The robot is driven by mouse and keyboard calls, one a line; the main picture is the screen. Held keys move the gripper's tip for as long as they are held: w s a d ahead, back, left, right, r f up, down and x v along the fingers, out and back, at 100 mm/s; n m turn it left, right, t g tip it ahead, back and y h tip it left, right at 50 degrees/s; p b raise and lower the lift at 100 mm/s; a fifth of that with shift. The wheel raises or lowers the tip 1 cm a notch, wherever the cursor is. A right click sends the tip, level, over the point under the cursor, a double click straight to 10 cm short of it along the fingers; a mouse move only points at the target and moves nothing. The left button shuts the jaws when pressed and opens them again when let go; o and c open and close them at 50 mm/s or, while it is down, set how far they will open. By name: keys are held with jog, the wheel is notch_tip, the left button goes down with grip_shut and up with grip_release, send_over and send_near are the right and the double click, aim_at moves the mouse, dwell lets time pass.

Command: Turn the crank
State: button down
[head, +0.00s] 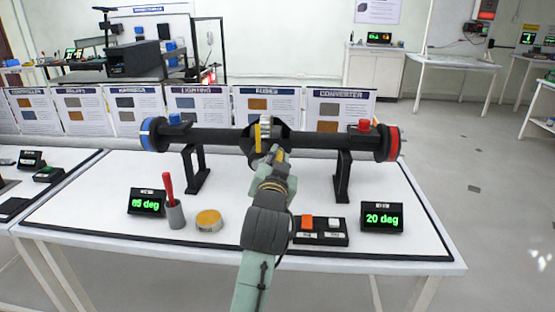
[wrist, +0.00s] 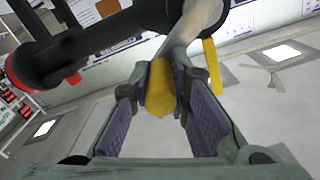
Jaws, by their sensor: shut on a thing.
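A long black shaft (head: 218,137) lies level across two black stands on the white table, with a blue ring at its left end and a red ring at its right. My gripper (head: 278,160) is in front of this hub. In the wrist view, my gripper (wrist: 163,84) is shut on the yellow crank handle (wrist: 160,92), which lies between the two finger pads. The black shaft also crosses the top of the wrist view (wrist: 90,45). The arm hides part of the hub in the head view.
On the table (head: 95,215) stand a "65 deg" display (head: 147,202), a grey cup with a red-handled tool (head: 175,212), a yellow-topped tin (head: 209,220), a button box (head: 319,238) and a "20 deg" display (head: 382,218). Label panels (head: 263,105) line the back.

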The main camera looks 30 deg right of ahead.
jog(key=c, duration=1.5)
grip_release()
jog(key=shift+s, duration=0.1)
jog(key=v, duration=0.7)
jog(key=shift+s+a, duration=0.1)
jog(key=shift+a, duration=0.05)
